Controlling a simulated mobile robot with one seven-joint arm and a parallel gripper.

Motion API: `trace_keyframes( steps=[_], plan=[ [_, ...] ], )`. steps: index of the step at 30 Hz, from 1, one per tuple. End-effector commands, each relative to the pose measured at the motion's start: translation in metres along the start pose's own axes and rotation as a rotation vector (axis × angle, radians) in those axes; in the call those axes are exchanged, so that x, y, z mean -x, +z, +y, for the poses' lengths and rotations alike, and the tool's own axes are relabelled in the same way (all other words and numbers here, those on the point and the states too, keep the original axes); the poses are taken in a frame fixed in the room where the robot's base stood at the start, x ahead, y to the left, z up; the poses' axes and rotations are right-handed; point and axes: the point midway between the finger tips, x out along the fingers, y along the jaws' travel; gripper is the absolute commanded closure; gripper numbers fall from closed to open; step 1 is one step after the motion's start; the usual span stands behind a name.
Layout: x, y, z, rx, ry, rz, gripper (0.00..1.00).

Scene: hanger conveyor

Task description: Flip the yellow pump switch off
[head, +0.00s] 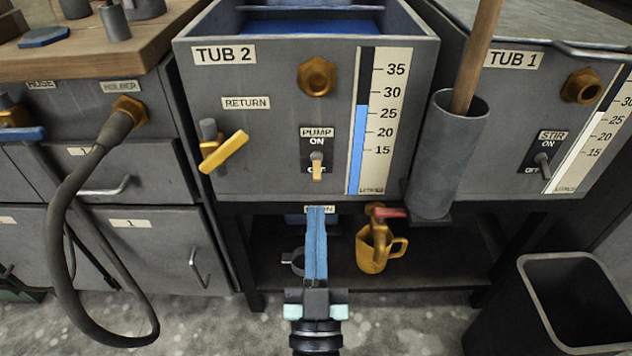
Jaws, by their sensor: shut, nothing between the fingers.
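The yellow pump switch (317,172) is a small lever on a black plate (317,146) marked PUMP, ON and OFF, on the front of the grey TUB 2 (270,133). Its yellow tip points down and covers the middle of the OFF mark; the ON mark above is uncovered. My gripper (316,210) has long blue fingers, shut and empty. In the picture, its tips are just below the tub's lower edge, under the switch and apart from it. The fingers partly hide a label there.
A yellow return handle (224,152) is left of the switch, and a level gauge (377,120) is right. A red-handled tap (388,212) hangs below with a yellow mug (372,254). A grey tube holder (450,150) holds a wooden shaft. A hose (62,240) loops at left.

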Motion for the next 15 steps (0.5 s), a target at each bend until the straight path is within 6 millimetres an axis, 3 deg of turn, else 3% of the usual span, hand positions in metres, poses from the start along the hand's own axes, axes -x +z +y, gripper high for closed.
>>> trace_keyframes(
  steps=[6, 15],
  plan=[
    [0.019, 0.006, 0.0, 0.0, 0.001, -0.001, 1.0],
    [0.021, 0.006, 0.0, 0.0, 0.001, 0.001, 1.0]
  ],
)
